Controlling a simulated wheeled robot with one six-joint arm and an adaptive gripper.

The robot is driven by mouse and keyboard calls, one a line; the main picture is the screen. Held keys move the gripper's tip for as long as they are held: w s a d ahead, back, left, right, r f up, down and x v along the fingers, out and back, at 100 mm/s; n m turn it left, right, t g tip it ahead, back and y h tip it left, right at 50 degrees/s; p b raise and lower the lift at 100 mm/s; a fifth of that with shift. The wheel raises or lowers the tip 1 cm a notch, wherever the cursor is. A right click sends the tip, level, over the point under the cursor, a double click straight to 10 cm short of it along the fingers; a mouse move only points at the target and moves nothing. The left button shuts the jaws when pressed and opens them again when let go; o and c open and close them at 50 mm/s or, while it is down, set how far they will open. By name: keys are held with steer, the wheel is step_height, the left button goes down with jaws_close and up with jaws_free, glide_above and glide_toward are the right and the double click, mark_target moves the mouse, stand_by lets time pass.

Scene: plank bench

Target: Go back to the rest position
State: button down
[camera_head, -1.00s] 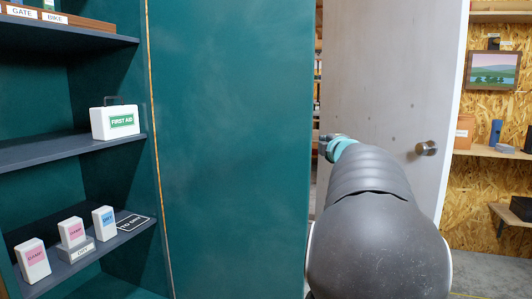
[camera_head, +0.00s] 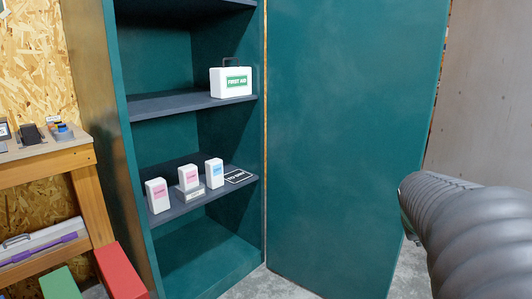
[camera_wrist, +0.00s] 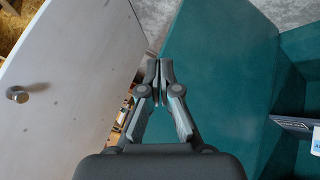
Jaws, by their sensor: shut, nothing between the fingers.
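My gripper (camera_wrist: 158,72) shows in the wrist view with its two fingers together and nothing between them. It hangs in front of the edge of a green cabinet door (camera_wrist: 215,70), with a grey door (camera_wrist: 60,70) to the left. I cannot tell whether it touches the green door.
The open green cabinet (camera_head: 185,262) holds a white first aid box (camera_head: 231,84) and several small boxes on a lower shelf (camera_head: 197,202). Its door (camera_head: 350,130) stands wide open. A wooden bench (camera_head: 50,165) is at the left. Grey floor (camera_head: 405,275) shows at the lower right.

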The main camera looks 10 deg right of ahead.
steer(key=s+a+f+n+y, duration=0.1)
steer(key=s+a+y, duration=0.1)
steer(key=a, duration=0.8)
steer(key=s+a+f+n+y, duration=0.1)
steer(key=s+a, duration=0.3)
steer(key=a, duration=0.6)
steer(key=s+a+f+n+t+y, duration=0.1)
steer(key=s+a+f+n+y, duration=0.1)
steer(key=a, duration=0.8)
steer(key=shift+s+a+f+y, duration=0.2)
steer(key=shift+s+a+y, duration=0.15)
steer(key=shift+s+y, duration=0.45)
